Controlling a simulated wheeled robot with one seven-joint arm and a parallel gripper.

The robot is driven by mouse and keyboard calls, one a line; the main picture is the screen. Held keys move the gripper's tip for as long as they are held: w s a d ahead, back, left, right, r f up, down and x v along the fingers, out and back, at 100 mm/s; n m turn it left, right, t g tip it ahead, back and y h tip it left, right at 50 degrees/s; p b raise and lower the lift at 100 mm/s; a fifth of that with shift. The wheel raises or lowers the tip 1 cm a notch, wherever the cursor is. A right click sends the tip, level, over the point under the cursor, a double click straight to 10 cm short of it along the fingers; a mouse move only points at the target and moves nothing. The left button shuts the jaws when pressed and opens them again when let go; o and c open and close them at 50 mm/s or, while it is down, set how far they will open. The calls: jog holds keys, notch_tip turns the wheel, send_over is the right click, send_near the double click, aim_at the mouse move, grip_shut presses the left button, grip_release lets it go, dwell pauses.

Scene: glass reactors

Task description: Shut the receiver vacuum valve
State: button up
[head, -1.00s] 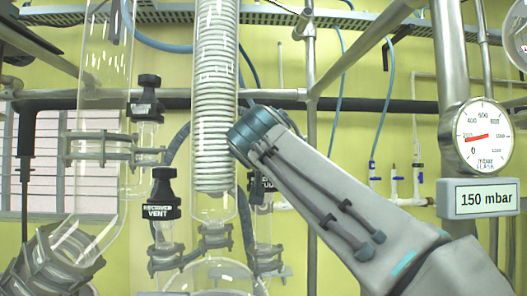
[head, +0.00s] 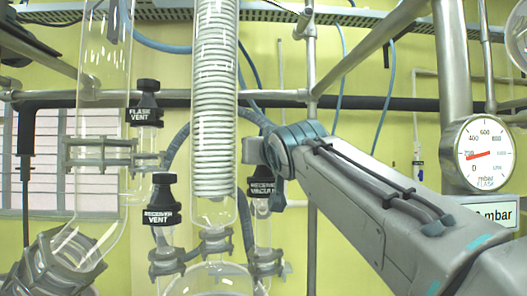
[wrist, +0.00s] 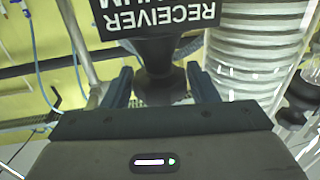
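The receiver vacuum valve (head: 262,187) is a black knob with a white-lettered label, on a glass neck right of the coil column in the head view. In the wrist view its label (wrist: 160,18) appears upside down at the top, with the black knob (wrist: 157,55) below it. My gripper (wrist: 159,82) has its two blue fingers apart, one on each side of the black knob. Gaps seem to show between fingers and knob, so I see no firm grip. In the head view my arm's end hides the fingers.
The receiver vent valve (head: 161,198) and flask vent valve (head: 144,104) stand to the left. The glass coil column (head: 214,100) is close beside the vacuum valve. A vertical metal pole (head: 311,75) stands behind my arm. A round gauge (head: 484,154) is at right.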

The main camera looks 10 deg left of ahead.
jog(key=c, duration=0.5)
jog(key=shift+o, duration=0.2)
jog(key=shift+f+m+t+h, duration=0.15)
jog(key=shift+m+t+h, duration=0.15)
jog(key=shift+h, duration=0.3)
jog(key=shift+m+h, duration=0.3)
jog(key=shift+h, duration=0.2)
jog(key=shift+a+f+m+t+h+b, duration=0.1)
jog(key=shift+m+t+h+b, duration=0.2)
jog(key=shift+m+h+b, duration=0.35)
jog(key=m+h, duration=0.2)
jog(key=h, duration=0.1)
jog(key=shift+r+h, duration=0.25)
jog(key=shift+m+h+p, duration=0.4)
jog(key=shift+m+h, duration=0.55)
jog(key=shift+h, duration=0.55)
